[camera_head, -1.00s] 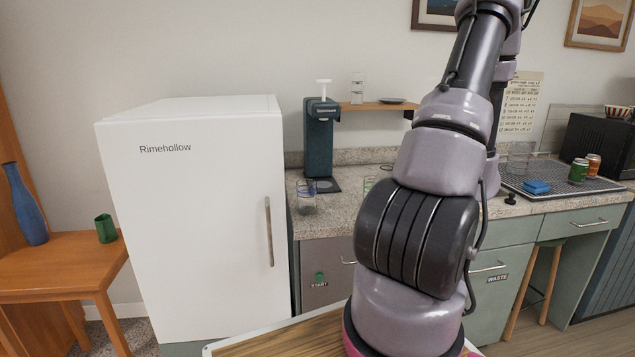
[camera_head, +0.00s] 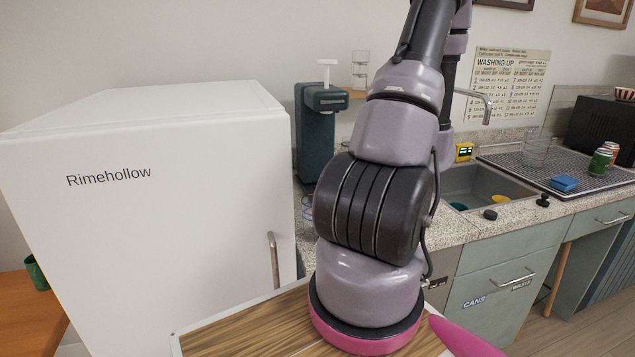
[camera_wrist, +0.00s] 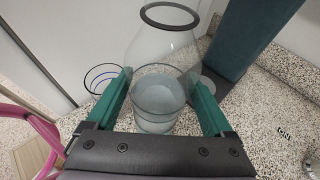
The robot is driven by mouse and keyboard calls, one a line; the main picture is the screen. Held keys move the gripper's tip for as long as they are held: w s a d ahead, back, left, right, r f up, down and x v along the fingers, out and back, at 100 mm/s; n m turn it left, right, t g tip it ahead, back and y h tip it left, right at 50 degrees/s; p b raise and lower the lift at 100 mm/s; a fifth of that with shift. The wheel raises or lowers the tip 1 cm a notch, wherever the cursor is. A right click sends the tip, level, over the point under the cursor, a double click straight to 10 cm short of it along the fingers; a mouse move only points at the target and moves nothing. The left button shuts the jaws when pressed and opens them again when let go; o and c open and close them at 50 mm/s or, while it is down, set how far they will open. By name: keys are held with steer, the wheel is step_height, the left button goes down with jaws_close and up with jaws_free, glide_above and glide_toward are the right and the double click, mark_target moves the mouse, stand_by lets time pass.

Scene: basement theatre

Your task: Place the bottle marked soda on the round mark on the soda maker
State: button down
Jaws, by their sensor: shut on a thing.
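My gripper (camera_wrist: 161,76) has green fingers and is shut on a clear bottle (camera_wrist: 160,42) with a dark ring at its mouth and pale liquid low inside. No soda marking shows on it, and I cannot tell whether it touches the counter. The soda maker (camera_head: 318,130) is a dark blue column with a white top piece, standing on the counter right of the fridge. In the wrist view its column (camera_wrist: 245,38) is right of the bottle. A grey round patch, perhaps the round mark (camera_wrist: 207,84), shows beside the right finger, partly hidden. My arm hides the gripper in the head view.
A glass with blue rings (camera_wrist: 102,78) stands left of the bottle, close to the left finger. The white fridge (camera_head: 160,200) bounds the counter (camera_head: 455,225) on the left. A sink (camera_head: 485,185) and drying rack (camera_head: 555,165) lie to the right.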

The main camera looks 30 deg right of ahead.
steer(key=w+d, duration=0.1)
steer(key=w, duration=0.4)
steer(key=w+d+f, duration=0.1)
steer(key=w+d, duration=0.1)
steer(key=w, duration=0.4)
steer(key=w+d, duration=0.1)
steer(key=w, duration=0.5)
steer(key=shift+w+d+f, duration=0.2)
steer(key=shift+f, duration=0.1)
jaws_free()
steer(key=shift+f, duration=0.1)
